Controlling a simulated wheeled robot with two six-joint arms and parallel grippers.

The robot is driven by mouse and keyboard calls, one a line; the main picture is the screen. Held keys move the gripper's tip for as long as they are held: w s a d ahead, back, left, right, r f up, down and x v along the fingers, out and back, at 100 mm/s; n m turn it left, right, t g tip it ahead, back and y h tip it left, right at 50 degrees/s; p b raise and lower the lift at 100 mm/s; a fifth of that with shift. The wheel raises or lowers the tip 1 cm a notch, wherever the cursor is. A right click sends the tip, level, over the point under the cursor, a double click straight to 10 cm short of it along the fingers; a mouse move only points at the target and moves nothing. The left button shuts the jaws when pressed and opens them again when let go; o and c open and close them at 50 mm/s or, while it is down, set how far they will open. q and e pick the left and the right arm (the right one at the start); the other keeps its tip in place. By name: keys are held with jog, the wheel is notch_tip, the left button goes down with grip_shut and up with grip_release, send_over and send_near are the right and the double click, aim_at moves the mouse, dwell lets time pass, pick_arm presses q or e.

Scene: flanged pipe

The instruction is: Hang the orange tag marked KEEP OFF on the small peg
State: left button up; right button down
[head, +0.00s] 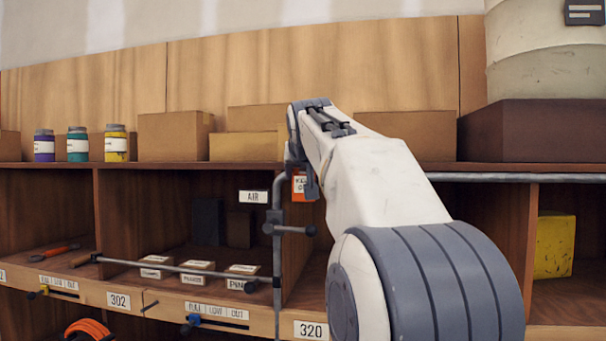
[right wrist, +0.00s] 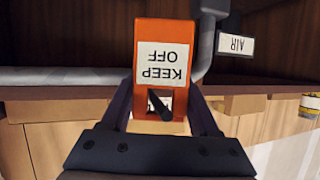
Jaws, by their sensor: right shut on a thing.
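The orange KEEP OFF tag (right wrist: 143,100) is between the two fingers of my right gripper (right wrist: 163,112), which is shut on it. In the right wrist view its lettering is upside down. A dark small peg (right wrist: 158,104) shows at the tag's window and seems to stick out through it; how deep it sits I cannot tell. In the head view the tag (head: 299,188) is partly hidden behind my right gripper (head: 311,186), just right of the grey upright pipe. My left gripper is not in view.
The grey pipe (head: 278,200) with a dark T-handle (head: 290,230) stands close left of the tag. An AIR label (head: 253,197) is beside it. Cardboard boxes (head: 175,136) and jars line the shelf above. Labelled small boxes (head: 197,272) sit in the bay left of the pipe.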

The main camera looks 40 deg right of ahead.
jog(key=shift+f, duration=0.3)
jog(key=shift+c, duration=0.3)
grip_release()
jog(key=shift+w, duration=0.1)
jog(key=shift+r, duration=0.1)
jog(key=b+v, duration=0.3)
jog(key=v, duration=0.7)
jog(key=shift+s, duration=0.25)
